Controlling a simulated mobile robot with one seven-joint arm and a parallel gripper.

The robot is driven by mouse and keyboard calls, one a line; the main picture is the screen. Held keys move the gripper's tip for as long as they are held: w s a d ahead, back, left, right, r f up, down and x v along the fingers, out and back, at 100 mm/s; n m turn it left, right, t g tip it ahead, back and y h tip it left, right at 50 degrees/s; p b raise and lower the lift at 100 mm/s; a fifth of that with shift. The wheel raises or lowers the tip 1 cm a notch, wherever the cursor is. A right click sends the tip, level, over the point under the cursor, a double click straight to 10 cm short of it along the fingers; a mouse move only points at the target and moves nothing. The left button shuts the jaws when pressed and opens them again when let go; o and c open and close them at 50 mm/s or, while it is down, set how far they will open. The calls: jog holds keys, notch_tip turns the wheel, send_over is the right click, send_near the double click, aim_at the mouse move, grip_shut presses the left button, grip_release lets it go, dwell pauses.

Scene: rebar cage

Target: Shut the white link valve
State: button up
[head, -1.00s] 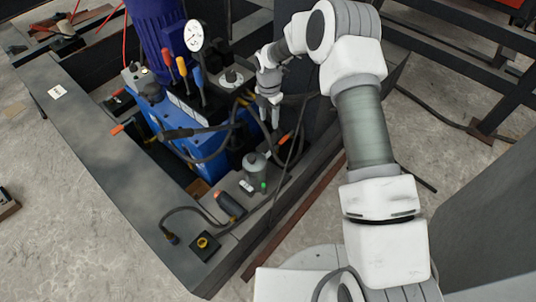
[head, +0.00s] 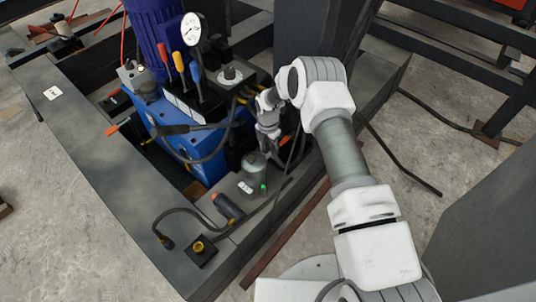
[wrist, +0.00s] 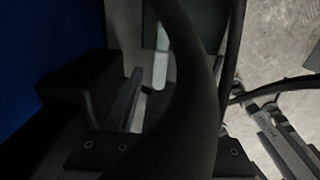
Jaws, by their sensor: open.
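I cannot pick out the white link valve with certainty. An orange handle (head: 285,140) shows just right of my gripper in the head view, partly hidden. My gripper (head: 270,153) is open and points down beside the blue power unit (head: 205,160), just above and behind a grey cylinder (head: 256,166) with a white label and a green part. In the wrist view, a pale upright strip (wrist: 161,65) shows behind a dark hose (wrist: 192,110), which hides much of the middle. I see nothing held.
Black hoses (head: 213,152) loop close around my gripper. A dark steel frame (head: 110,205) borders the unit. An orange-ended grip (head: 222,204) and a yellow knob (head: 199,247) lie toward the front. A dark column (head: 310,50) stands behind my arm.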

jog(key=shift+f, duration=0.8)
grip_shut()
dwell(0.9)
